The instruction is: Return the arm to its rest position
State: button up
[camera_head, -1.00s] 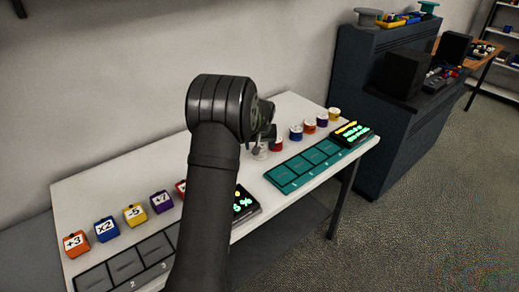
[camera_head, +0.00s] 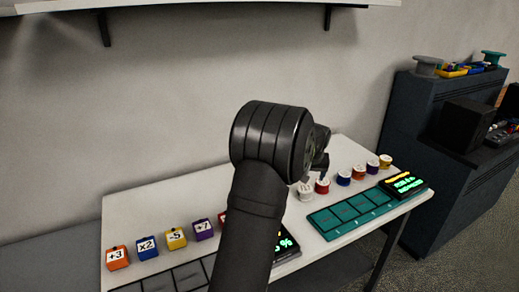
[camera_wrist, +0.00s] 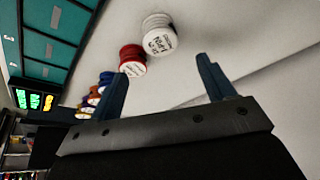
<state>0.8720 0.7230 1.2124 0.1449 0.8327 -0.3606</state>
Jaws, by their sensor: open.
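My gripper (camera_wrist: 160,88) is open and empty in the wrist view, its two fingers spread above the white table. In the head view my gripper (camera_head: 318,165) is mostly hidden behind my dark wrist, above the table's back middle. A white spool (camera_wrist: 158,35) and a red spool (camera_wrist: 132,60) stand on the table beyond the fingers, apart from them. In the head view the white spool (camera_head: 305,191) and red spool (camera_head: 322,186) stand at the left end of a row of coloured spools. The white table (camera_head: 170,195) lies under my arm.
A teal slotted tray (camera_head: 350,214) lies in front of the spools, with a lit display (camera_head: 403,185) at its right. Labelled cubes (camera_head: 146,247) stand behind a dark slotted tray (camera_head: 157,284) at left. A shelf (camera_head: 200,5) hangs above; a dark cabinet (camera_head: 425,140) stands right.

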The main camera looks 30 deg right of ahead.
aim_at(306, 188)
jog(key=x, duration=1.1)
jog(key=shift+w+d+f, duration=0.1)
jog(key=shift+w+f, duration=0.05)
jog(key=shift+f, duration=0.1)
jog(key=shift+d+r, duration=0.1)
jog(key=shift+r, duration=1.35)
